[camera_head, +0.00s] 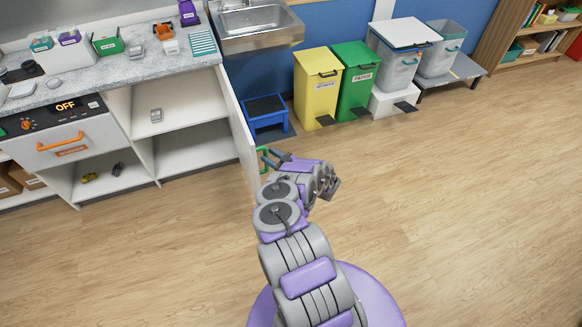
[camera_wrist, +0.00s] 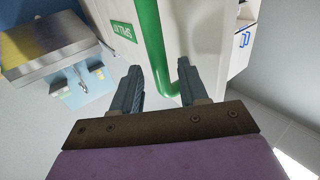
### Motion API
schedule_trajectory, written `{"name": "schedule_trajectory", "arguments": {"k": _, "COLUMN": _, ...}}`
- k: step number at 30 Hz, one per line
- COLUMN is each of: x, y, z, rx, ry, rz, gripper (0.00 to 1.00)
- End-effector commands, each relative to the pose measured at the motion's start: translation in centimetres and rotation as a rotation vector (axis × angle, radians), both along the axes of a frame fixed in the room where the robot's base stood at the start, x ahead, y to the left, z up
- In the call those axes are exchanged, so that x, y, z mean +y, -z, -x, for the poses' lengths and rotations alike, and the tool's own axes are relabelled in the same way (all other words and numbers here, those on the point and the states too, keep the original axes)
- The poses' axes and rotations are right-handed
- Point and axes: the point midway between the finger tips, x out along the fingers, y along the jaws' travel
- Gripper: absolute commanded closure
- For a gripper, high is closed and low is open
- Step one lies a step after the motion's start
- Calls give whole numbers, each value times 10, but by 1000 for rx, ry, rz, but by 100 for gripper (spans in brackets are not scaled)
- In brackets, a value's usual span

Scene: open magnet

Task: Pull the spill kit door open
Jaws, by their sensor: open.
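The white spill kit door (camera_head: 240,130) stands swung out from the cabinet, seen nearly edge-on, with the shelves behind it exposed. Its green handle (camera_head: 262,160) is on the outer side near the free edge. In the wrist view the door face (camera_wrist: 205,30) carries a green label (camera_wrist: 122,31) reading "SPILL", and the green handle (camera_wrist: 150,40) runs between my fingers. My gripper (camera_head: 268,156) is at the handle; in the wrist view (camera_wrist: 158,68) its fingers are apart on either side of the bar, not closed on it.
The open cabinet (camera_head: 180,100) holds a small grey item on a shelf. A blue step stool (camera_head: 266,113), a yellow bin (camera_head: 317,88) and a green bin (camera_head: 354,80) stand along the wall beyond the door. The wooden floor (camera_head: 440,200) to the right is clear.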

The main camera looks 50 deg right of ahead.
Motion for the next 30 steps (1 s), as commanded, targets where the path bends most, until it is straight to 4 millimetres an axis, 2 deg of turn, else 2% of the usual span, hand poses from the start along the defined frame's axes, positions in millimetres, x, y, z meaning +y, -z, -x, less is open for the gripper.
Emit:
{"name": "schedule_trajectory", "arguments": {"k": 9, "x": -12, "y": 1, "z": 72, "rx": 2, "ry": 4, "rz": -5, "gripper": 57}}
{"name": "schedule_trajectory", "arguments": {"k": 18, "x": -20, "y": 2, "z": 125, "rx": 0, "ry": 2, "rz": -2, "gripper": 57}}
{"name": "schedule_trajectory", "arguments": {"k": 24, "x": -21, "y": 2, "z": 139, "rx": -1, "ry": 0, "rz": -2, "gripper": 57}}
{"name": "schedule_trajectory", "arguments": {"k": 30, "x": -20, "y": 2, "z": 140, "rx": -1, "ry": -1, "rz": -2, "gripper": 57}}
